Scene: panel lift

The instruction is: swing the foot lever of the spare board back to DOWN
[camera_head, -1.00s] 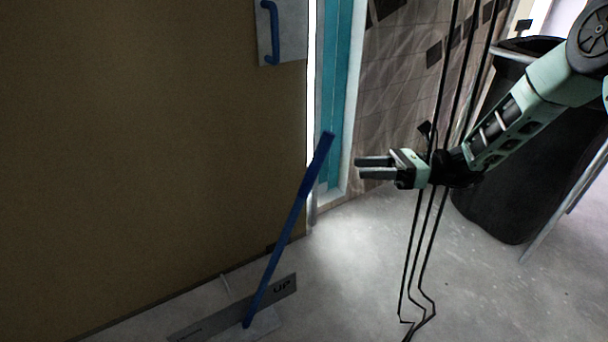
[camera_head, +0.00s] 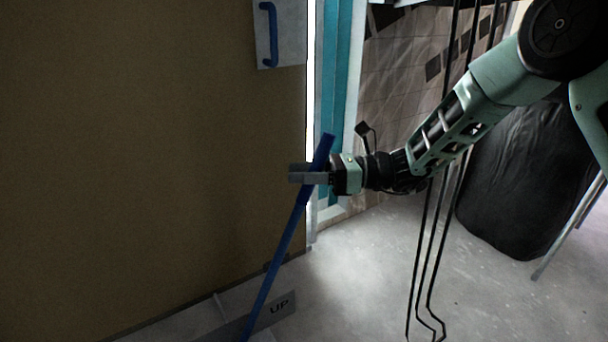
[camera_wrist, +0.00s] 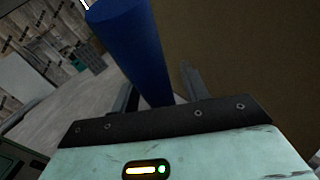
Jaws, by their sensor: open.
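The blue foot lever (camera_head: 285,240) rises from the floor at the foot of the brown board (camera_head: 150,150) and tilts to the right, its lower end beside a grey plate marked UP (camera_head: 279,306). My gripper (camera_head: 308,175) is at the upper part of the lever, with its fingers open on either side of it. In the wrist view the blue lever (camera_wrist: 132,45) stands between the two open fingers (camera_wrist: 160,92). I cannot tell whether a finger touches it. The DOWN mark is not readable.
A blue handle (camera_head: 268,35) on a pale plate is high on the board. Thin black cables or rods (camera_head: 437,230) hang in front of a dark bin (camera_head: 520,180) at the right. A teal and white frame (camera_head: 335,90) stands behind the lever. The floor (camera_head: 360,280) between is clear.

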